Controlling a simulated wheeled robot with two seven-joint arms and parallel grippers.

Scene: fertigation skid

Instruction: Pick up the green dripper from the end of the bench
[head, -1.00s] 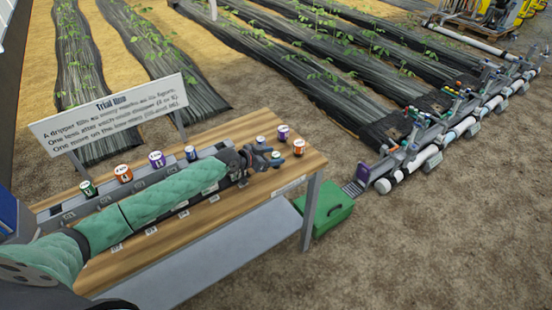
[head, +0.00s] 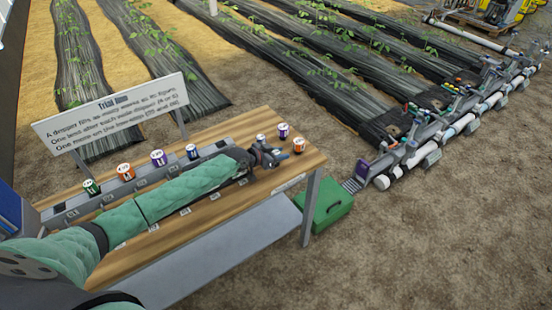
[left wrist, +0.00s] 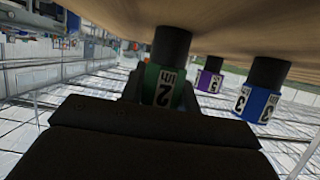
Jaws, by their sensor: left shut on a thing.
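My left gripper (head: 272,156) is at the right end of the wooden bench (head: 235,205), reaching in among the loose drippers there. In the left wrist view the green dripper (left wrist: 163,86) stands between the dark fingers, which are shut on it. That view appears upside down, with the bench top above. In the head view I cannot make out the held dripper behind the gripper. A purple dripper (head: 283,131), an orange dripper (head: 299,145) and a blue dripper (head: 261,139) stand close by. My right gripper is not in view.
A grey rack (head: 72,212) on the bench holds a row of drippers, including another green dripper (head: 91,186). A sign (head: 112,112) stands behind it. A green box (head: 326,212) sits on the ground by the bench's right end, with pipework (head: 440,145) beyond.

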